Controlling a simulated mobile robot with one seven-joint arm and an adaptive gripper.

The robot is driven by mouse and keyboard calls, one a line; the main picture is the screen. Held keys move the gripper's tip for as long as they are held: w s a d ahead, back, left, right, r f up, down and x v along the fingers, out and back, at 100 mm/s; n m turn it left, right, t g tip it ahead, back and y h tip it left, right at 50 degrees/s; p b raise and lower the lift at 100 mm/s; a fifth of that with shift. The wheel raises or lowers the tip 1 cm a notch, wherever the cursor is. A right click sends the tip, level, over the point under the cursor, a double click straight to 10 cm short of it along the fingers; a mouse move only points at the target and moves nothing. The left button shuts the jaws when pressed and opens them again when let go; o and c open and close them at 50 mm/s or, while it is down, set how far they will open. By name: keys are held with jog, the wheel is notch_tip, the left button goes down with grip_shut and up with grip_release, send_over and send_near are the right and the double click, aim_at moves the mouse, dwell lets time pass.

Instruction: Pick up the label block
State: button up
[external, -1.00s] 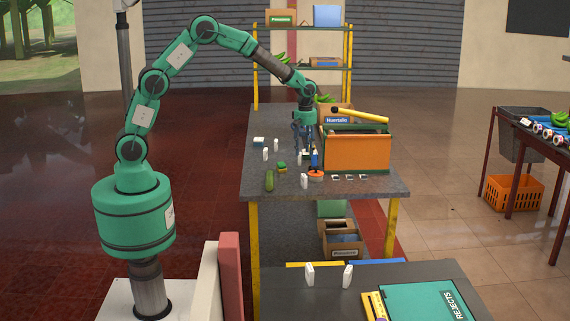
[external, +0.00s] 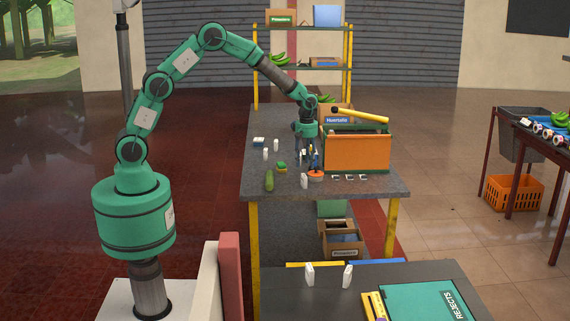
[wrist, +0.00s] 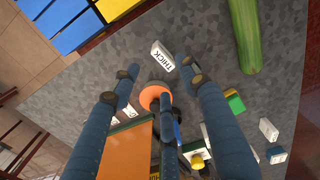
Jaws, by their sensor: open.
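Several upright white label blocks stand on the grey table. One reads THICK in the wrist view (wrist: 161,56); it appears to be the block (external: 304,181) near the table's front edge. Two others, at left in the external view (external: 265,154) (external: 276,145), show at the right edge of the wrist view (wrist: 268,129) (wrist: 276,155). My gripper (external: 309,160) is open, pointing down beside the orange crate, behind the orange disc. Its blue fingers (wrist: 158,80) hold nothing; the THICK block is beyond their tips. Which block is meant cannot be told.
A cucumber (external: 269,180) and a green-yellow block (external: 281,168) lie left of the orange disc (external: 316,175). The orange crate (external: 357,153) with green trim stands close at right, a yellow tool across its top. Small labelled pieces (external: 349,177) lie before it.

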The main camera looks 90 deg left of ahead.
aim_at(305, 175)
jog(key=shift+f, duration=2)
jog(key=shift+f, duration=0.1)
jog(key=shift+f+b, duration=0.8)
jog(key=shift+f, duration=1.7)
jog(key=shift+c, duration=0.6)
grip_shut()
